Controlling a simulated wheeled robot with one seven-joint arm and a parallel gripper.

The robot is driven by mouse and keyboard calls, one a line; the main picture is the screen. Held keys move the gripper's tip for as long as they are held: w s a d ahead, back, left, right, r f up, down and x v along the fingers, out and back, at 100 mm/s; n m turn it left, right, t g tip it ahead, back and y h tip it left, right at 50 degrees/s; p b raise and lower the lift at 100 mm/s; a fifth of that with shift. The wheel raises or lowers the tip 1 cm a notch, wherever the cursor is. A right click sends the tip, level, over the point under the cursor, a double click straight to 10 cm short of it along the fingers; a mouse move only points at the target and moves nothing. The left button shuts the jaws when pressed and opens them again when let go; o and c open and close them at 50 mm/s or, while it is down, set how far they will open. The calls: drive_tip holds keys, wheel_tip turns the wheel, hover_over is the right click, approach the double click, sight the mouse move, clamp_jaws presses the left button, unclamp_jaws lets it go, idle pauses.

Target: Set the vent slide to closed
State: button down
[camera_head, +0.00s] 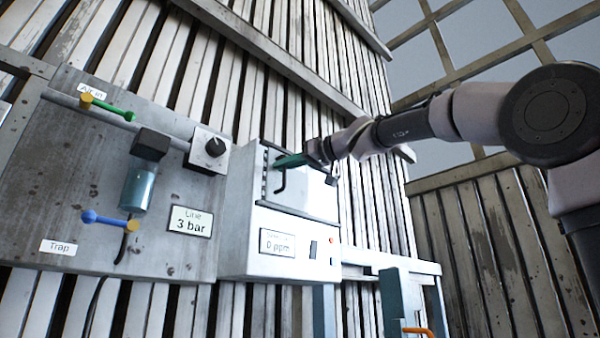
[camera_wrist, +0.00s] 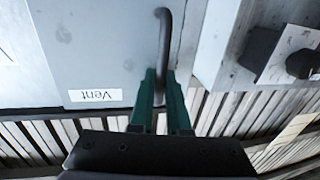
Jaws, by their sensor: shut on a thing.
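The vent slide is a pale grey panel (camera_head: 312,194) on the front of a white box, with a dark bent bar handle (camera_head: 281,181) near its left edge. My gripper (camera_head: 281,163), with green fingers, reaches in from the right and is shut on the upper part of this handle. In the wrist view, which is upside down, my gripper (camera_wrist: 162,80) holds the black handle (camera_wrist: 164,38) between its fingertips. The panel (camera_wrist: 100,45) there bears a "Vent" label (camera_wrist: 95,96). The slide's end marks cannot be made out.
A "0 ppm" display (camera_head: 278,244) sits below the slide. A slatted wall stands behind.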

drive_tip(key=shift+s+a, duration=0.7)
drive_tip(key=c, duration=1.2)
unclamp_jaws()
drive_tip(key=shift+s, duration=0.1)
drive_tip(key=shift+o, duration=0.2)
drive_tip(key=v, duration=1)
drive_tip(key=shift+d, duration=0.35)
drive_tip(key=shift+s, duration=0.15)
